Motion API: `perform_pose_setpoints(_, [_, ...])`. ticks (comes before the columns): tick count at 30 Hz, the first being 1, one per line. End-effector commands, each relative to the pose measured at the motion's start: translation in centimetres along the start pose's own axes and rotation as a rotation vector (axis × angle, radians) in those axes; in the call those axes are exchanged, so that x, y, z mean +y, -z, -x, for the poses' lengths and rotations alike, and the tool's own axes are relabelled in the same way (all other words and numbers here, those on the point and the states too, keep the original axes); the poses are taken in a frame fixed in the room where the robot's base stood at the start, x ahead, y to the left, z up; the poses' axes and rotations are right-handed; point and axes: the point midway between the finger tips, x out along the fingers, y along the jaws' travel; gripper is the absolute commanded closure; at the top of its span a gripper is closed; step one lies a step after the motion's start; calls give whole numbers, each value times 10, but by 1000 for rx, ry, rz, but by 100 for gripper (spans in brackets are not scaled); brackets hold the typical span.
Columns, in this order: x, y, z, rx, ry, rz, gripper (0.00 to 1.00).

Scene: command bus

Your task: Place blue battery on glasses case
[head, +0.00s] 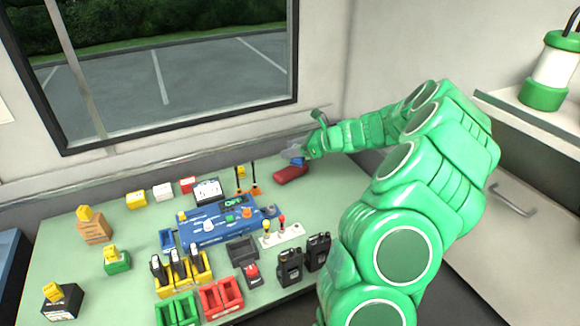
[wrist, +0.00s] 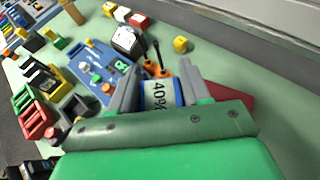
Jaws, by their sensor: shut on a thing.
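My gripper (head: 296,152) is at the back right of the green table. In the wrist view my gripper (wrist: 158,80) is shut on the blue battery (wrist: 159,96), which has a white label reading 40%. Only a small blue part of the battery (head: 297,161) shows in the head view. The dark red glasses case (head: 290,174) lies on the table just below the battery in the head view. The case also shows partly in the wrist view (wrist: 238,106), behind and to the right of the fingers. I cannot tell whether battery and case touch.
A blue device (head: 225,222) with a small screen stands mid-table. Two orange-based black posts (head: 256,190) and a small yellow block (head: 241,171) are left of the case. Black radios (head: 290,266) stand in front. The wall and window sill are close behind.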

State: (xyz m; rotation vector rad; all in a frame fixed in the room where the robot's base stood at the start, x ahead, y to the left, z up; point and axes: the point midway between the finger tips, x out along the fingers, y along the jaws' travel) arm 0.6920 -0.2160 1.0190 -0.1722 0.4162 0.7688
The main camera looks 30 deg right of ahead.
Motion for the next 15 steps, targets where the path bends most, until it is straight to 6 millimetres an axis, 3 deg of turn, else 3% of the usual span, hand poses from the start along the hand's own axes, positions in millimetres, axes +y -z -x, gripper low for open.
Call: perform_pose_setpoints(15, [-49, 12, -34, 2, 1, 1, 89])
